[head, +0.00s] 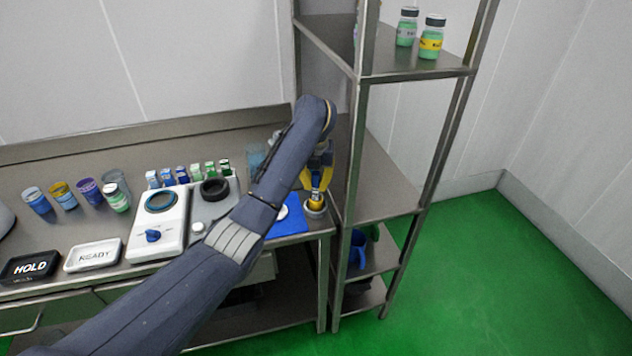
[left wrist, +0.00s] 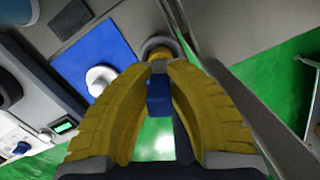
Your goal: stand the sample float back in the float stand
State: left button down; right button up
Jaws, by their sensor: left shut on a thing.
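My left gripper (head: 317,188) has yellow fingers and points down at the right end of the bench. In the left wrist view its fingers (left wrist: 158,82) are closed around a small blue piece (left wrist: 158,95), seemingly the top of the sample float. An amber part (head: 315,203) shows just below the fingertips, at the mouth of a round grey holder (head: 315,212), seemingly the float stand. In the left wrist view the holder's rim (left wrist: 147,45) lies just past the fingertips. I cannot tell how deep the float sits. My right gripper is out of view.
A blue mat (head: 292,226) with a white knob-like piece (head: 281,212) lies left of the holder. A steel rack (head: 345,170) stands close on the right. Left along the bench are a white device (head: 160,222), cups, small bottles, and READY (head: 94,256) and HOLD (head: 30,267) trays.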

pick_arm(q)
jog(key=c, duration=1.6)
grip_release()
jog(key=shift+c, duration=0.2)
jog(key=shift+s+a+r, duration=0.1)
jog(key=shift+s+r, duration=0.1)
jog(key=shift+r, duration=1.6)
jog(key=shift+s+d+r, duration=0.1)
jog(key=shift+s+r, duration=0.1)
jog(key=shift+r, duration=1.65)
jog(key=shift+s+a+r, duration=0.1)
jog(key=shift+s+r, duration=0.1)
jog(key=shift+r, duration=1.6)
